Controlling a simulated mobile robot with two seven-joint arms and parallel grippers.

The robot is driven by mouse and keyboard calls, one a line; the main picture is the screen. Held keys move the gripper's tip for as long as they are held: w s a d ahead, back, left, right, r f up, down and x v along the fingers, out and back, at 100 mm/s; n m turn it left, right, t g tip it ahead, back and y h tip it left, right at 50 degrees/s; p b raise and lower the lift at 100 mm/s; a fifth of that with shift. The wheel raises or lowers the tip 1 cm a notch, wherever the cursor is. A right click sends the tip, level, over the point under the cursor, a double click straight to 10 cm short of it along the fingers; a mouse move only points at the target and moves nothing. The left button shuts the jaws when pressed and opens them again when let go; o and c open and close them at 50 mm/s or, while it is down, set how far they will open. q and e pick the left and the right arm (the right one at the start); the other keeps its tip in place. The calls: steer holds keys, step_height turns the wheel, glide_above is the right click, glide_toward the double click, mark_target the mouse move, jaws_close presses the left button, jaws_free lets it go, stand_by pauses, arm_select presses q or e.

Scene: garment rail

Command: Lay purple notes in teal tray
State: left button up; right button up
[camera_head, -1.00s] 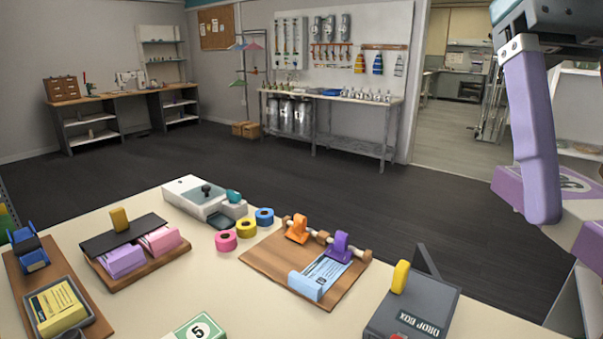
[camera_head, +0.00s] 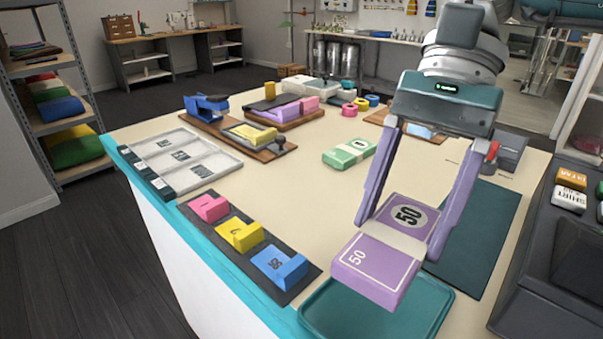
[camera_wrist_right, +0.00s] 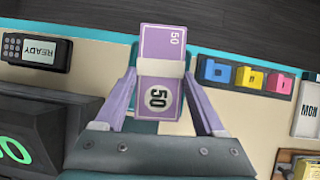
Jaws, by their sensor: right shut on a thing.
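The purple notes (camera_head: 372,262) are a banded bundle marked 50 with a pale paper band. My right gripper (camera_head: 398,236) is shut on them, one finger at each side. The bundle is tilted and held above the teal tray (camera_head: 322,302) at the counter's near edge. The bundle hides part of the tray; the part that shows is empty. In the right wrist view the notes (camera_wrist_right: 160,50) lie between the two fingers (camera_wrist_right: 162,88). My left gripper is not in view.
A dark mat (camera_head: 490,215) lies right of the tray. Pink, yellow and blue blocks sit on a dark strip (camera_head: 226,241) to the left. A green note bundle (camera_head: 348,153) lies behind. A dark register (camera_head: 560,255) stands at the right.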

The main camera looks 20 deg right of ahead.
steer(key=shift+w+d+f+m, duration=0.1)
steer(key=shift+d+f+m, duration=0.3)
steer(key=shift+d+f, duration=0.05)
step_height(320, 180, down, 7)
steer(key=b, duration=0.5)
steer(key=shift+a, duration=0.1)
steer(key=shift+f+b, duration=0.6)
steer(key=shift+b, duration=0.15)
steer(key=shift+f+b, duration=0.25)
steer(key=shift+b, duration=0.75)
stand_by(0.7)
stand_by(0.3)
steer(key=o, duration=1.3)
steer(key=shift+o, duration=0.2)
